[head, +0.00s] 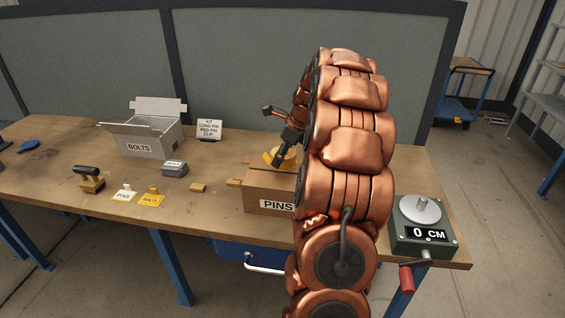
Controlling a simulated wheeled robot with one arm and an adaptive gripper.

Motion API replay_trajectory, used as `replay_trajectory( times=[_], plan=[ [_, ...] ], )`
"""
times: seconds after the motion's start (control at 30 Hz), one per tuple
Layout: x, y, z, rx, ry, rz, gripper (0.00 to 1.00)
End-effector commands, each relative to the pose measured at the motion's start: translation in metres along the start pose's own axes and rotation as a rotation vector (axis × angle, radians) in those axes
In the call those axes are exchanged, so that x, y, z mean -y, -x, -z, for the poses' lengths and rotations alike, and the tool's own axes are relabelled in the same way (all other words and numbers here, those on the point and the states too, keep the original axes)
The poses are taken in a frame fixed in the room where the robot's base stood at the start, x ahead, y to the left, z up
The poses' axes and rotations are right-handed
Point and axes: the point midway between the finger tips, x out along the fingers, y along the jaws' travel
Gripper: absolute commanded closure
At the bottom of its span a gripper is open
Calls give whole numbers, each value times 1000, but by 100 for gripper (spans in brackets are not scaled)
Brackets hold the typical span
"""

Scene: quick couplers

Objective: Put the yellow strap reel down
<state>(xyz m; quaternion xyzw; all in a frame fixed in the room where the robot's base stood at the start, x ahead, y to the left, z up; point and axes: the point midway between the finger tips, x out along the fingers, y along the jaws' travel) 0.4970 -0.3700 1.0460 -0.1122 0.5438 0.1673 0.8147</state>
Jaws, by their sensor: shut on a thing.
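The yellow strap reel (288,162) is in the head view, at the top of the cardboard PINS box (262,190). My gripper (279,159) reaches down to it from above, its dark fingers shut on the reel. My copper arm hides the right part of the box and some of the reel's surroundings. I cannot tell whether the reel touches the box or hangs just above it.
On the wooden table (200,213) stand an open BOLTS box (150,139), a grey lidded box (174,169), a kit sign (209,130), yellow and white cards and a tool (90,180). A CM crank device (424,226) stands right.

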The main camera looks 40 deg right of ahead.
Motion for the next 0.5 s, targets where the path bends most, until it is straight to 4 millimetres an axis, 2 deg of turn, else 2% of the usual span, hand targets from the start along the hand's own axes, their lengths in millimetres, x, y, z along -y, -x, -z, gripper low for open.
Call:
replay_trajectory(
  times=[0.17,0.33,0.5],
  plan=[
    [0,-9,4,-1,-1,-4,81],
    [-1,-28,12,-2,-2,-5,81],
    [0,-33,14,-1,0,-1,81]
  ],
)
